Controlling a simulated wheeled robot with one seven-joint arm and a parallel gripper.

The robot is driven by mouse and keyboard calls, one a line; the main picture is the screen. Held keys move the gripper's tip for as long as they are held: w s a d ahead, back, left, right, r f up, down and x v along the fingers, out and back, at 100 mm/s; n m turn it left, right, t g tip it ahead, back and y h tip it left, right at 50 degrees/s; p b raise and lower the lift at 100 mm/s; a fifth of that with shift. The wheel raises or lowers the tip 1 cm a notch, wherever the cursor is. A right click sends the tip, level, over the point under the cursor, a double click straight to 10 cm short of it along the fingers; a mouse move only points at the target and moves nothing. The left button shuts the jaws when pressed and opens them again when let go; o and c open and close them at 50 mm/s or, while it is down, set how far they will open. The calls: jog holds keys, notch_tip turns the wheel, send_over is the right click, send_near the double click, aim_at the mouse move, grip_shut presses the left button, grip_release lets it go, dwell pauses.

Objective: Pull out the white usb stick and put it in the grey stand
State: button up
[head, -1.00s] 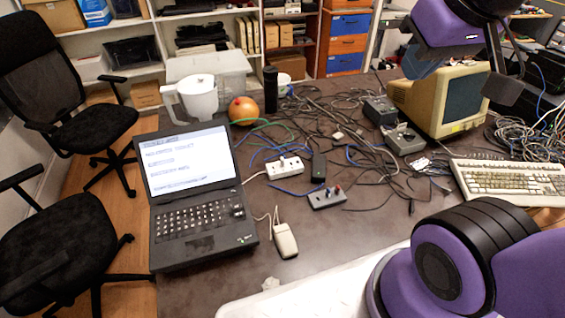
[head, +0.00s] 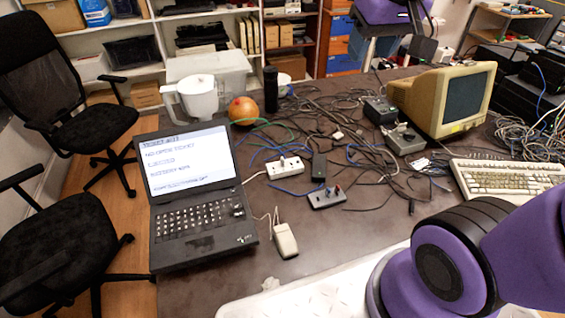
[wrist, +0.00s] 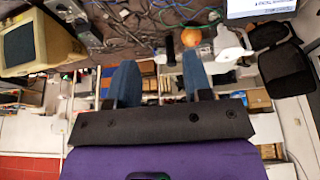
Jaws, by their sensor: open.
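A white strip (head: 286,168) lies on the dark table, right of the laptop, with small white pieces standing in it. They are too small to tell which is the white usb stick. A small grey block (head: 327,198), possibly the grey stand, lies just in front of it and to its right, with small blue and red pieces upright in it. My gripper shows in the wrist view (wrist: 160,70) with its two blue-grey fingers wide apart and nothing between them. It is high at the far side of the table, well away from the strip and the block.
A laptop (head: 190,185) and a beige mouse (head: 284,240) are left and in front. Tangled cables (head: 375,155) cover the table behind and right. A beige monitor (head: 445,100), keyboard (head: 500,180), white jug (head: 198,97) and orange ball (head: 243,110) stand around.

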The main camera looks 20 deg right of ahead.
jog(key=w+a+f+g, duration=0.1)
jog(key=w+f, duration=0.5)
jog(key=w, duration=0.5)
jog(key=g, duration=0.3)
send_over(282, 158)
notch_tip(282, 158, down, 34)
jog(key=shift+d+r, duration=0.15)
jog(key=shift+r, duration=0.1)
jog(key=shift+f, duration=0.45)
jog(key=shift+f, duration=0.15)
jog(key=shift+w+f, duration=0.1)
jog(key=shift+f, duration=4.25)
